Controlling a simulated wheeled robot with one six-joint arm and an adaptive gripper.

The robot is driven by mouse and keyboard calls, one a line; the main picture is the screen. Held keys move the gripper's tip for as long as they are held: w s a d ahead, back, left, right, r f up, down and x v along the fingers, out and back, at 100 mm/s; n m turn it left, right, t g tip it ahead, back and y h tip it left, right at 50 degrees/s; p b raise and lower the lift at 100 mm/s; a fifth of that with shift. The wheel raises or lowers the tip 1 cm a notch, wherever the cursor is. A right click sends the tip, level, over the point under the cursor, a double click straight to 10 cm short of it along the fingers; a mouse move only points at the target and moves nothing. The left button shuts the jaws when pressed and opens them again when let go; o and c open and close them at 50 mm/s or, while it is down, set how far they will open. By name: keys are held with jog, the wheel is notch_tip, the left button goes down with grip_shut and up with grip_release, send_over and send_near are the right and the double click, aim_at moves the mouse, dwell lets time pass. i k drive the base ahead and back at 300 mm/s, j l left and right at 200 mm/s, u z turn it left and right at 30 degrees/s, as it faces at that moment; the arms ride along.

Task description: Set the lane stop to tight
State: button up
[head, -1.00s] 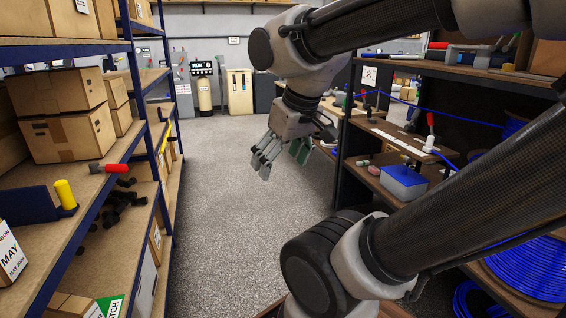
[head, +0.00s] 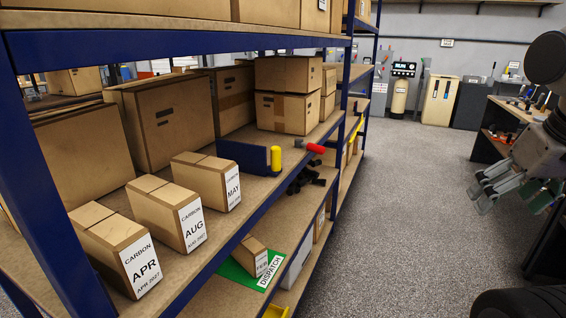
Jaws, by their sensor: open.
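A blue plate (head: 243,156) with a yellow upright knob (head: 276,158) stands on the middle shelf at left, past the row of cartons; it looks like the lane stop. No tight marking is legible there. The cartons in the row are marked APR (head: 139,265), AUG (head: 191,225) and MAY (head: 232,187). A red-handled part (head: 311,146) lies beyond the yellow knob. My gripper (head: 512,192) is open and empty at the right edge, over the aisle, far from the shelf.
A blue-framed rack (head: 250,215) borders the aisle on the left. Its lower shelf holds a green dispatch sheet (head: 258,268) with a small carton (head: 252,256). Larger brown boxes (head: 160,122) stand behind. The grey floor (head: 400,200) is clear. A dark bench (head: 492,140) stands at right.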

aim_at(250, 158)
jog(key=i+l, duration=0.2)
jog(key=i, duration=0.3)
jog(key=i+l, duration=0.2)
jog(key=i, duration=0.25)
